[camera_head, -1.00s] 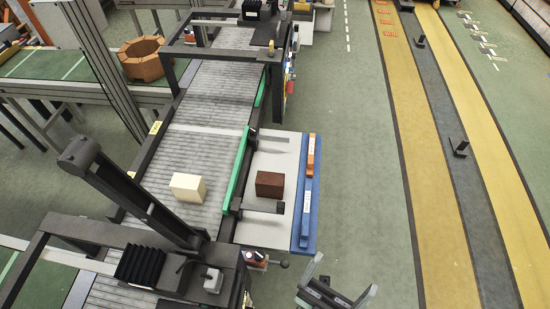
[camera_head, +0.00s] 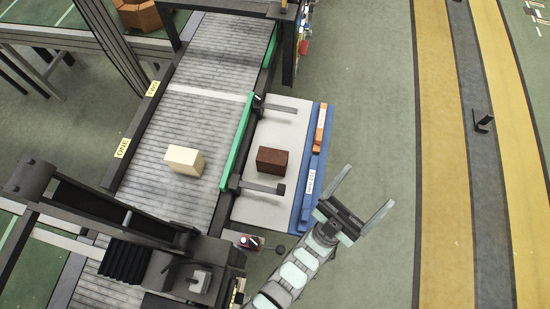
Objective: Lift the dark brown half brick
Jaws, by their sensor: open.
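The dark brown half brick (camera_head: 272,161) sits on a pale grey side shelf (camera_head: 262,210) to the right of the conveyor. My gripper (camera_head: 363,188) is at the lower right of the shelf, beyond its blue edge. Its two fingers are spread wide, pointing up and right, with nothing between them. It is clearly apart from the brick.
A cream block (camera_head: 184,160) lies on the roller conveyor (camera_head: 207,105). A green rail (camera_head: 240,145) runs between conveyor and shelf. Dark rods reach over the shelf above and below the brick. A blue strip (camera_head: 308,180) and an orange bar (camera_head: 320,124) line its right edge.

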